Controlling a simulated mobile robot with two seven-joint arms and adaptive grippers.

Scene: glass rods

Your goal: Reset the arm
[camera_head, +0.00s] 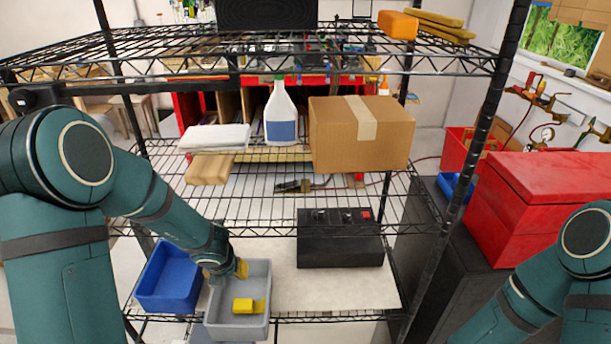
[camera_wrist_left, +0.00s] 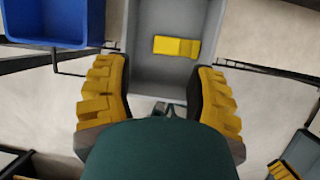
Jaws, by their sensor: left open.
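My left gripper (camera_head: 226,270) reaches down over the back left part of a grey bin on the lower shelf. In the left wrist view its two yellow-padded fingers (camera_wrist_left: 158,95) are spread wide apart, with nothing between them. The grey bin (camera_head: 262,277) holds a yellow object (camera_head: 243,305) on its floor. The bin (camera_wrist_left: 143,68) and the yellow object (camera_wrist_left: 176,46) also show in the left wrist view, beyond the fingertips. Part of my right arm shows at the right edge of the head view, but its gripper is out of view.
A blue bin (camera_head: 168,277) stands left of the grey bin. A black box (camera_head: 340,240) sits right of it.

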